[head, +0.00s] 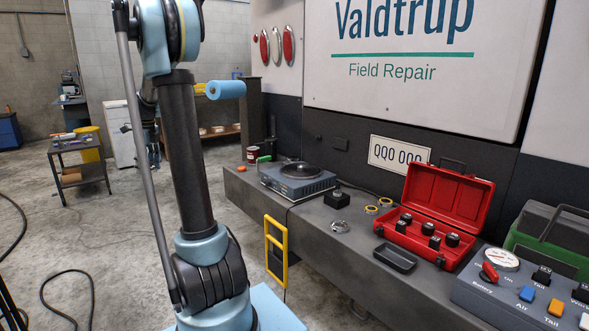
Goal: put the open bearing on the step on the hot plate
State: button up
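The hot plate (300,181) is a grey-blue box with a dark round plate on top, standing on the dark step (322,244) along the truck's side. No bearing shows clearly on it. A small silver ring-shaped part (340,227) lies flat on the step, right of the hot plate; it looks like the open bearing, but it is too small to be sure. Two yellow-edged rings (385,202) (371,210) lie flat farther back, near the red case. My gripper is out of view; only my arm's links show at left, so its hold cannot be seen.
A black block (335,201) stands between hot plate and rings. An open red case (437,217) holds several dark sockets; a black tray (395,258) lies before it. A control box (525,296) is at right. A yellow frame (275,250) hangs on the step's front.

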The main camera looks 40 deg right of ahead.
aim_at(301, 167)
jog(key=u, duration=0.05)
jog(key=i, duration=0.9)
jog(key=z, duration=1.8)
